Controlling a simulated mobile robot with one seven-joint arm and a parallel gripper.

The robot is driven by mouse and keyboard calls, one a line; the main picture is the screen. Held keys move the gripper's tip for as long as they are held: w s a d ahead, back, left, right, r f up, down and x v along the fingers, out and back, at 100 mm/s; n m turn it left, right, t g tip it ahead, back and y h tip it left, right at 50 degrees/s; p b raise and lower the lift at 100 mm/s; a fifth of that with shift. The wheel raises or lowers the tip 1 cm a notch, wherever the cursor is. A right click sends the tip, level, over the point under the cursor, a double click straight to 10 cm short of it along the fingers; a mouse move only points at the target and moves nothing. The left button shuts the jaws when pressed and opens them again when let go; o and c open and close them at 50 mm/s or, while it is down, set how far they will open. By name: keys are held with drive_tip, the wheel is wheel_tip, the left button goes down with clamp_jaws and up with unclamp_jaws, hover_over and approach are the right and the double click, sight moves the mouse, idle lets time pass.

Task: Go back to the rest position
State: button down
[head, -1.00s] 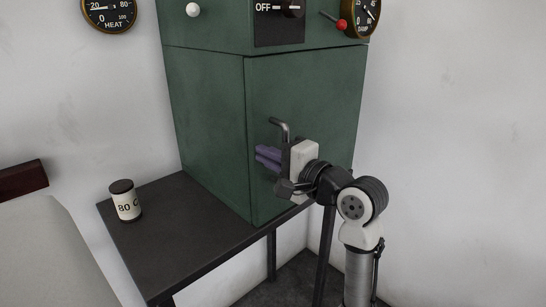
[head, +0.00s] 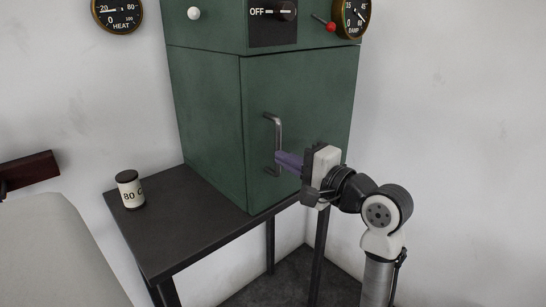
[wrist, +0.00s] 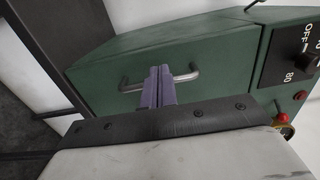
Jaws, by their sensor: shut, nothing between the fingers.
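My gripper (head: 280,160) has purple fingers and is in front of the green cabinet's door, close to the metal handle (head: 277,130). In the wrist view the purple fingers (wrist: 160,86) lie side by side, shut with nothing between them, and overlap the middle of the handle (wrist: 195,73). I cannot tell from these frames whether the fingertips touch the handle. The cabinet door (head: 305,110) looks closed.
The green cabinet (head: 205,120) stands on a dark table (head: 180,235). A red-knobbed lever (head: 331,27) and gauges are above. Open floor (head: 285,280) shows below, with bare wall at right.

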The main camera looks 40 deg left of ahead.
drive_tip(key=d, duration=0.6)
drive_tip(key=shift+s+b, duration=0.2)
drive_tip(key=shift+b, duration=0.2)
